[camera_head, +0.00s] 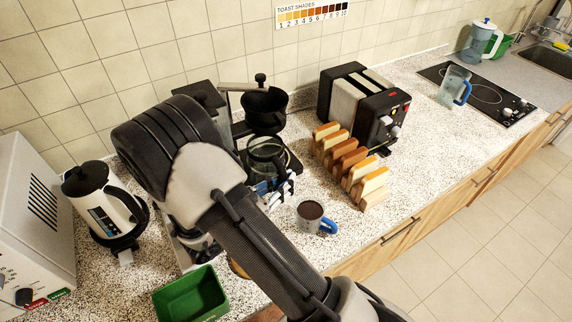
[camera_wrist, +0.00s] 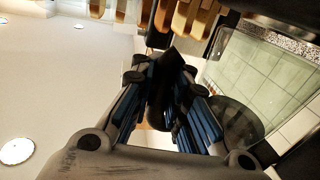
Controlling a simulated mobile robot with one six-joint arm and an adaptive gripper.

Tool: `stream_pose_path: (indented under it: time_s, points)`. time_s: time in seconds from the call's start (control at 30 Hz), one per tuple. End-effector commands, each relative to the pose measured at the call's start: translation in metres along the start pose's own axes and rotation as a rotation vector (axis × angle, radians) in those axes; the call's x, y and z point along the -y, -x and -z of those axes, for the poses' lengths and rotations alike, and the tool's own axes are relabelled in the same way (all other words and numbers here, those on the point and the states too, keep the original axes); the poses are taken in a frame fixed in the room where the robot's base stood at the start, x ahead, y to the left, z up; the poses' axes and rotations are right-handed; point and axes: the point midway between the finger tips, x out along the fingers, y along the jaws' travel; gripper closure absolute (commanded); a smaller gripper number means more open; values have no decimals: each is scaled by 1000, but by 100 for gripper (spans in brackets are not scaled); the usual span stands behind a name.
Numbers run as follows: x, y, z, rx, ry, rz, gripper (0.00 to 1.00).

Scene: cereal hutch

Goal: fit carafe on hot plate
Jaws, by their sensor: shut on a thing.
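The glass carafe (camera_head: 264,150) stands upright in the coffee maker's bay, below the black filter basket (camera_head: 264,112), in the head view. The dark base with the hot plate (camera_head: 293,161) shows beside and under it; I cannot tell whether the carafe rests flat. My gripper (camera_head: 272,187) is at the near side of the carafe, partly behind my arm. In the wrist view my gripper (camera_wrist: 166,100) has its blue-padded fingers shut on the black carafe handle (camera_wrist: 163,90). Clear glass (camera_wrist: 262,72) fills the right of that view.
A mug (camera_head: 310,212) with a blue handle stands near the front right. A toast rack (camera_head: 350,160) and toaster (camera_head: 362,105) are to the right. A white kettle (camera_head: 100,200) stands left, and a green tray (camera_head: 190,297) lies in front.

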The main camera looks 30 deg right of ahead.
Motion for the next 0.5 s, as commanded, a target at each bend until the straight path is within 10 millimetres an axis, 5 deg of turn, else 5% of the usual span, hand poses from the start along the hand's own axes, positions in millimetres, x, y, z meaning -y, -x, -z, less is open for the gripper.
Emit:
stream_pose_path:
  time_s: [0.5]
  points:
    - [54, -49, 0, -1, -5, -3, 100]
